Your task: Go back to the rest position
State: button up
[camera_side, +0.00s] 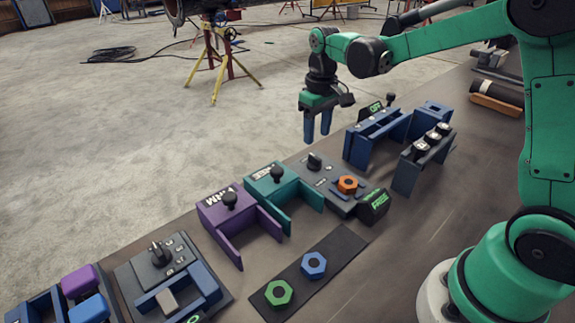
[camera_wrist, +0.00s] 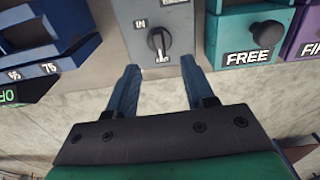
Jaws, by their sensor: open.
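My gripper (camera_side: 318,126) hangs pointing down from my green arm, above the far edge of the bench. Its two blue fingers are apart with nothing between them; they also show in the wrist view (camera_wrist: 160,85). Beyond the fingertips in the wrist view is a grey panel with a black rotary knob (camera_wrist: 159,41) marked IN. An orange nut (camera_side: 347,184) sits on the same fixture. My fingers look clear of the knob.
A teal box (camera_side: 270,184) and a purple box (camera_side: 227,213) with black knobs stand to the left. Blue holders (camera_side: 376,135) stand to the right. A dark mat (camera_side: 345,243) in front carries a blue nut (camera_side: 314,265) and a green nut (camera_side: 278,293).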

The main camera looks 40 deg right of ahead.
jog(key=s+a+r+t, duration=0.4)
jog(key=s+a+t, duration=0.2)
jog(key=s, duration=0.4)
jog(key=shift+s+r+t, duration=0.2)
jog(key=shift+s+t, duration=0.15)
jog(key=shift+t, duration=0.15)
